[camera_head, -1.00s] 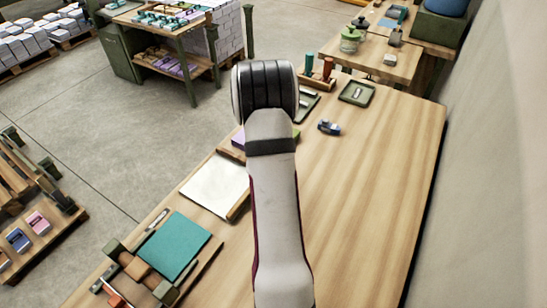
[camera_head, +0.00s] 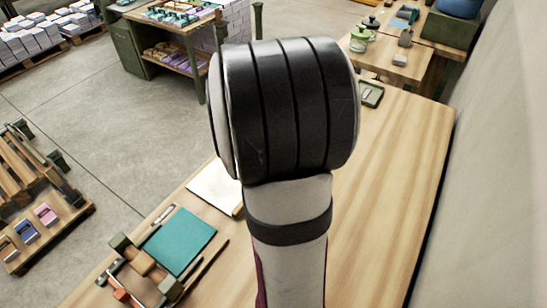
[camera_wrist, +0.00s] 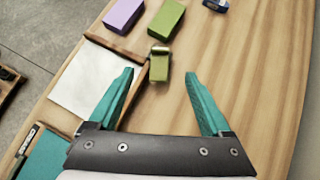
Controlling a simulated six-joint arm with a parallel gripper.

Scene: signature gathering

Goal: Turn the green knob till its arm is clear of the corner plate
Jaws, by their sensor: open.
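In the wrist view a green knob (camera_wrist: 159,68) stands on the wooden table, with a rounded olive-brass piece at its far end. It lies between the two teal fingers of my open gripper (camera_wrist: 159,74), apart from both, near their tips. Left of it a white paper stack (camera_wrist: 88,80) lies against wooden strips (camera_wrist: 134,90) that meet in a corner near the knob. I cannot tell which part is the corner plate or how the knob's arm lies over it. In the head view my arm hides the knob and gripper; the paper stack (camera_head: 214,190) shows partly.
A purple block (camera_wrist: 124,15) and a green block (camera_wrist: 166,18) lie beyond the knob. A teal sheet (camera_head: 180,241) lies beside a wooden clamp-like fixture (camera_head: 140,272) at front left. The table's right side (camera_head: 390,190) is bare.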

